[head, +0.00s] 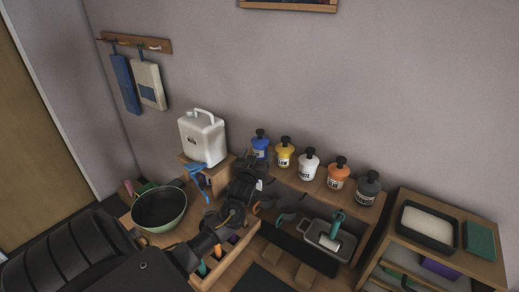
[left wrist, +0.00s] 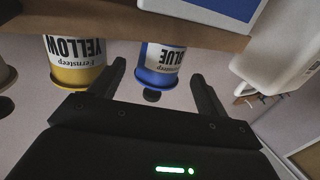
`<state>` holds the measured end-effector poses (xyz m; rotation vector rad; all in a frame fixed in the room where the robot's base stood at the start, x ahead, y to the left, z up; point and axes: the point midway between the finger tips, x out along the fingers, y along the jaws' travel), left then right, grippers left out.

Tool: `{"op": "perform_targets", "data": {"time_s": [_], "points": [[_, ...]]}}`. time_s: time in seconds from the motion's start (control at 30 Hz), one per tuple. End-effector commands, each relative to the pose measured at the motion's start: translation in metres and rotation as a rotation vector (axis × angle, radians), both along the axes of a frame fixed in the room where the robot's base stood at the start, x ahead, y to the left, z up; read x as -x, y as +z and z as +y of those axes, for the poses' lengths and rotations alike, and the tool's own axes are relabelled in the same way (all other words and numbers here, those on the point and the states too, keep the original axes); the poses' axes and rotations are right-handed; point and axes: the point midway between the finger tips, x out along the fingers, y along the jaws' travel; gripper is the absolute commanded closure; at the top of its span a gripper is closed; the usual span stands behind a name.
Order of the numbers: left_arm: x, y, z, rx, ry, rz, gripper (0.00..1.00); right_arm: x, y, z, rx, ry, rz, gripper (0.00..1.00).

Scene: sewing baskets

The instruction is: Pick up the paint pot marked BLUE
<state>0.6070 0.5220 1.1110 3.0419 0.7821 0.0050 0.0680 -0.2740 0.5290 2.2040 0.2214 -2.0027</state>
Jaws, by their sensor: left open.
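The blue paint pot (head: 260,144) stands at the left end of a row of pots on a wooden shelf, with a black knob on top. In the left wrist view the same blue pot (left wrist: 158,68) appears upside down, its label reading BLUE. My left gripper (left wrist: 160,78) is open, its two fingers on either side of the blue pot in that view; I cannot tell whether they touch it. In the head view my left gripper (head: 259,168) is just in front of the pot and hides its lower part. My right gripper is not in view.
A white canister (head: 203,140) stands to the left. A green bowl (head: 142,225) and a grey tray (head: 318,246) are lower down.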

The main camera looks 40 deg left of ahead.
Motion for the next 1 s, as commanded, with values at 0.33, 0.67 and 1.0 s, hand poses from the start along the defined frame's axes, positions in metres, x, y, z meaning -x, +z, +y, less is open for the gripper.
{"op": "perform_targets", "data": {"time_s": [0.33, 0.67, 1.0], "points": [[-0.033, 0.000, 0.020, 0.000, 0.000, 0.001, 0.23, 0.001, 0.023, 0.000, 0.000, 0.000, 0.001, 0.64], [-0.035, -0.002, 0.021, 0.000, 0.000, 0.000, 0.31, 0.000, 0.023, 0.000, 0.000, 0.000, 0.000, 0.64], [-0.034, -0.002, 0.021, 0.000, 0.000, 0.000, 0.76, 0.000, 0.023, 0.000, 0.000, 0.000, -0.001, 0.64]]}}
